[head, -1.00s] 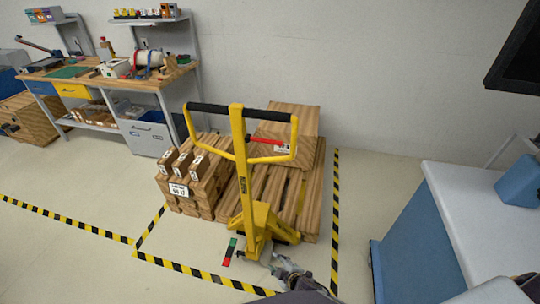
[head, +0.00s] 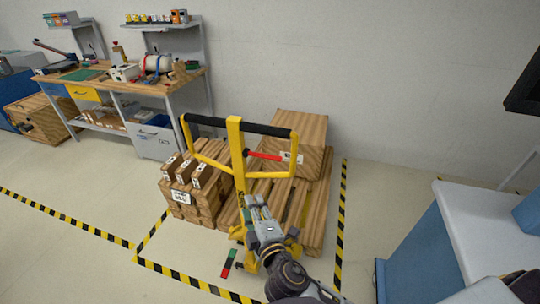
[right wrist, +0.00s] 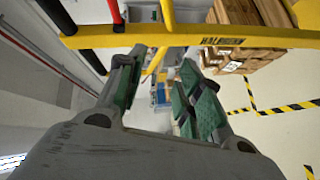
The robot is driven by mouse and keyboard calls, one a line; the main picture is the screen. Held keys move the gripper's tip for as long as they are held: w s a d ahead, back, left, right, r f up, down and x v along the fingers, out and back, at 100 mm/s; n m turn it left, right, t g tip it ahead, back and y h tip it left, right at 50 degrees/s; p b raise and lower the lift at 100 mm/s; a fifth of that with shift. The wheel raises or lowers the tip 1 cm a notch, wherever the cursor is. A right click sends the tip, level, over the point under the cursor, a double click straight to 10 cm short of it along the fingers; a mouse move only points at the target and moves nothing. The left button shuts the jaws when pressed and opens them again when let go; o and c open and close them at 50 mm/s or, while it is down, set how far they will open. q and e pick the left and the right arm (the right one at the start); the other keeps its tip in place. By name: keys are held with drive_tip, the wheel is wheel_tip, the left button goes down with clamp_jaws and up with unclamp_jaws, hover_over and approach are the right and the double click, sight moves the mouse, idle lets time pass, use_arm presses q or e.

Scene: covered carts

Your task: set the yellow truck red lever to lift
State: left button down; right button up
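The yellow truck (head: 237,155) stands in front of the pallet, its looped handle with a black grip bar upright. Its red lever (head: 265,156) sticks out to the right from the top of the post, inside the handle loop. My right gripper (head: 254,203) is in front of the post, below the lever and apart from it. In the right wrist view its two green-padded fingers (right wrist: 160,88) are apart with nothing held between them. There the truck's yellow bar (right wrist: 270,40) crosses beyond the fingertips, and a red piece (right wrist: 116,12), likely the lever, shows at top left. My left gripper is not in view.
A wooden pallet (head: 313,225) with a large box (head: 300,130) and stacked smaller boxes (head: 205,205) lies behind the truck. Yellow-black floor tape (head: 342,225) surrounds it. A workbench (head: 180,88) stands at left, a blue-sided white table (head: 420,255) at right.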

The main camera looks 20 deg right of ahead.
sight(272, 160)
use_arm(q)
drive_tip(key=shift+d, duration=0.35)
use_arm(e)
drive_tip(key=d+r+h, duration=0.4)
drive_tip(key=d+r, duration=0.2)
drive_tip(key=shift+s+d+r+t+h, duration=0.2)
drive_tip(key=shift+s+d+t+h, duration=0.1)
drive_tip(key=shift+t+h, duration=0.1)
drive_tip(key=shift+w, duration=0.1)
